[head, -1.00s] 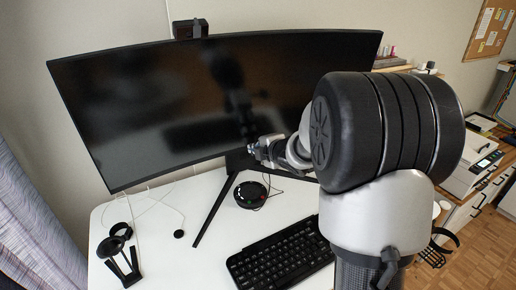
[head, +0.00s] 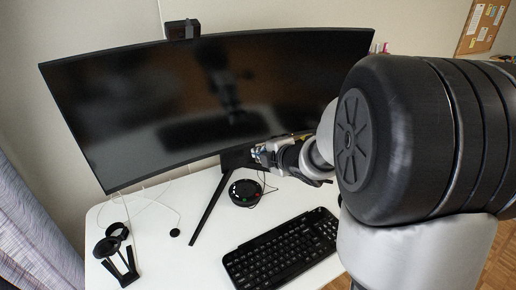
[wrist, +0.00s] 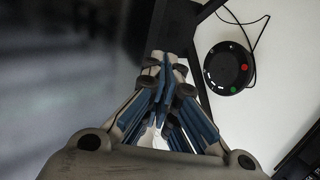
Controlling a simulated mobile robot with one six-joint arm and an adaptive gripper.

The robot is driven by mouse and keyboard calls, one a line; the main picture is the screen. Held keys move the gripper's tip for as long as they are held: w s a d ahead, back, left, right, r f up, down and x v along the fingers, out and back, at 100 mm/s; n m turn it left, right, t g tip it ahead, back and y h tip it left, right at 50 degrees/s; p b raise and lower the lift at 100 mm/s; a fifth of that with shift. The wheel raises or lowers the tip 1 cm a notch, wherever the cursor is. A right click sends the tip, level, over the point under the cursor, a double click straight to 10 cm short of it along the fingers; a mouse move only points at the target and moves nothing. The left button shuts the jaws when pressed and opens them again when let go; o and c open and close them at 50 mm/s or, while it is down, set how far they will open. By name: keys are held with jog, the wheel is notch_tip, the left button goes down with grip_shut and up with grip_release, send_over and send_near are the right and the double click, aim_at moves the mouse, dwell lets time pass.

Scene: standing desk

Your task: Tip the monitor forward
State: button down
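The monitor (head: 150,110) is a wide, curved black screen on a dark stand (head: 210,205) on the white desk. Its screen faces me, and its lower right part is hidden behind my arm. The monitor's dark screen (wrist: 60,60) fills the left of that view beside the fingers. I cannot tell whether they touch it.
A round black puck device (head: 245,193) with a cable lies below my gripper. A black keyboard (head: 282,250) lies at the front. A black headphone stand (head: 118,255) is at the left. A webcam (head: 183,30) sits atop the monitor.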

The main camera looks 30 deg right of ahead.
jog(key=s, duration=0.7)
jog(key=shift+r, duration=0.2)
jog(key=shift+a, duration=0.15)
